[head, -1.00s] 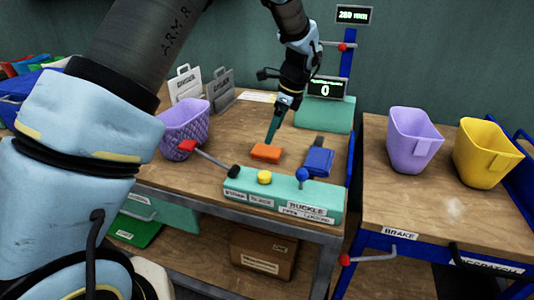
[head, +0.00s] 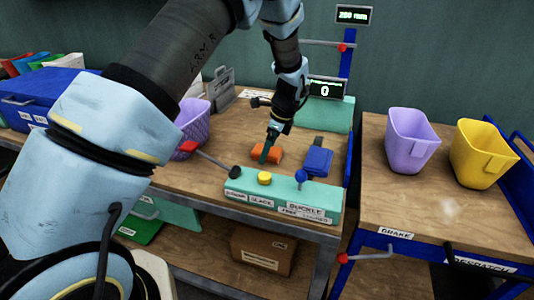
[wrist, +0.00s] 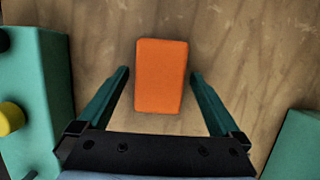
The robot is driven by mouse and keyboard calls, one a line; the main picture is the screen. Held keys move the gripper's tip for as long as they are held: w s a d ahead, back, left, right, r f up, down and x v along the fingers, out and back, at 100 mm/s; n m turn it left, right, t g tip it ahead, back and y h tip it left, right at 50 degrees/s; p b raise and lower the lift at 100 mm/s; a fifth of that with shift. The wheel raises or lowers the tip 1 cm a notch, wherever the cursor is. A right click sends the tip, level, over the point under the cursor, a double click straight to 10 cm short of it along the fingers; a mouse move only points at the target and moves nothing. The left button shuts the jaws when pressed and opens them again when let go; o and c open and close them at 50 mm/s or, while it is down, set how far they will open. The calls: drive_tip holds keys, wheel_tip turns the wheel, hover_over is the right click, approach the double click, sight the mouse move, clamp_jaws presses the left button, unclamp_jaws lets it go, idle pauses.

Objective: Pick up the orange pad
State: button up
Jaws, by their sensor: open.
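The orange pad (head: 271,153) lies flat on the wooden table, behind the teal control block. In the wrist view the orange pad (wrist: 161,76) is a whole rectangle just beyond the level of my fingertips and roughly centred between them. In the wrist view my gripper (wrist: 160,75) has one teal finger on each side of the pad, with a gap on both sides. I cannot tell the exact height of the fingertips over the table.
The teal control block (head: 283,200) with a yellow button and levers stands in front of the pad. A blue block (head: 318,160) lies to the right. A purple basket (head: 193,122) stands to the left. Bare wood surrounds the pad.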

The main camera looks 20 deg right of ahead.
drive_tip(key=shift+f, duration=0.25)
drive_tip(key=c, duration=1.4)
wheel_tip(320, 180, up, 10)
drive_tip(key=b, duration=0.2)
drive_tip(key=shift+r, duration=0.25)
